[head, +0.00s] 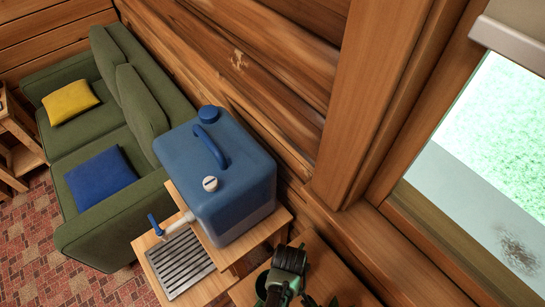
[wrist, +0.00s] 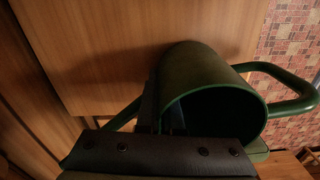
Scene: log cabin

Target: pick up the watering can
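The watering can (wrist: 225,100) is dark green, with a round open body, in the wrist view. Its curved handle (wrist: 295,95) reaches out to the right, and a thin green part, perhaps the spout, shows at the lower left. My gripper (wrist: 155,125) is a dark shape right at the can's rim and covers part of the can. Whether its fingers are apart or closed on the rim cannot be made out. In the head view my gripper (head: 286,275) is over the wooden table at the bottom, with bits of the green can (head: 262,286) showing around it.
A blue water container (head: 230,175) stands on a wooden stand beside the table, with a tap over a slatted drip tray (head: 180,265). A log wall and window frame (head: 375,100) close off the right. A green sofa (head: 125,130) stands at the left.

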